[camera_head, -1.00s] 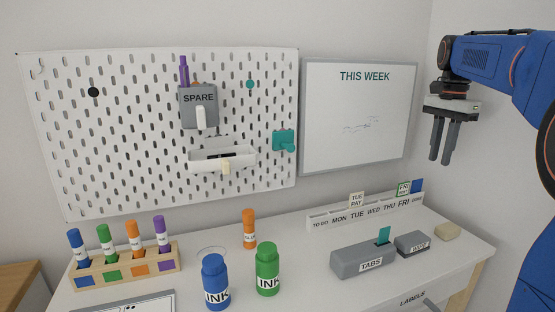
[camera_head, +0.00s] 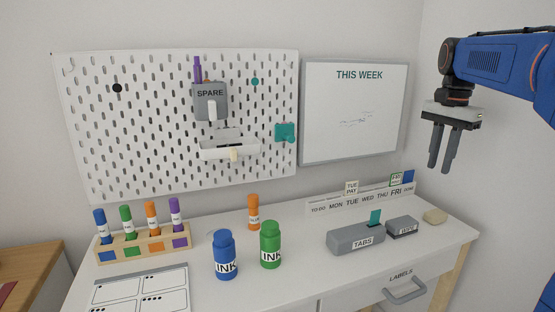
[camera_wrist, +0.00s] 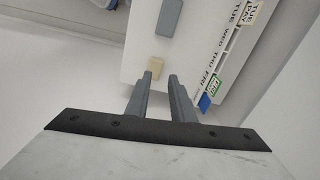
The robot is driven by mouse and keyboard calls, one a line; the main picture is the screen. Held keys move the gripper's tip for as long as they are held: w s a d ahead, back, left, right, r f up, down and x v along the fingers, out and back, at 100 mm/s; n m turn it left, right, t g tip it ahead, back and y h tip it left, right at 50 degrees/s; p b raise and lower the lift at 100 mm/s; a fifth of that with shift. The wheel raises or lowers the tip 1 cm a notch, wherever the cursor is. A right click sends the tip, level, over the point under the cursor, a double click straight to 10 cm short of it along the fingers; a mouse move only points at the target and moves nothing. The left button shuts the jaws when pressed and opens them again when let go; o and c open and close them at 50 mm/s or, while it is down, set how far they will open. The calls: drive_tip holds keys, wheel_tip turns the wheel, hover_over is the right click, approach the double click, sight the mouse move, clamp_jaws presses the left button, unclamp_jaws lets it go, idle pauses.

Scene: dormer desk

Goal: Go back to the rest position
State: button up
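My gripper (camera_head: 443,160) hangs from my blue arm at the upper right of the head view, fingers pointing down. It is empty, with a gap between its two fingers. It is in the air to the right of the whiteboard (camera_head: 352,112), above and apart from the desk (camera_head: 300,283). In the wrist view the fingers (camera_wrist: 163,80) stand parallel and apart with nothing between them. The pale block (camera_wrist: 156,68) and the grey wipe block (camera_wrist: 170,18) on the desk show beyond the fingertips.
The desk holds a marker rack (camera_head: 145,246), a blue ink bottle (camera_head: 225,256), a green ink bottle (camera_head: 270,246), a glue stick (camera_head: 253,212), a tabs box (camera_head: 356,241) and a weekday strip (camera_head: 335,208). A pegboard (camera_head: 150,140) hangs behind. The drawer handle (camera_head: 404,290) sticks out at the front.

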drive_tip(key=s+a+f+n+t, duration=0.1)
drive_tip(key=s+a+f+n, duration=0.3)
drive_tip(key=s+f, duration=0.4)
drive_tip(key=s+a+f+n+t, duration=0.2)
drive_tip(key=s+a+f+n, duration=0.2)
drive_tip(key=s+f, duration=0.3)
drive_tip(key=s+a+f+n+t, duration=0.1)
drive_tip(key=s+a+f+n, duration=0.3)
drive_tip(key=s+f, duration=0.4)
drive_tip(key=s+a, duration=0.1)
drive_tip(key=s, duration=0.3)
drive_tip(key=shift+s+a+f+n, duration=0.15)
drive_tip(key=shift+s+f+n, duration=0.05)
drive_tip(key=shift+f+n, duration=0.15)
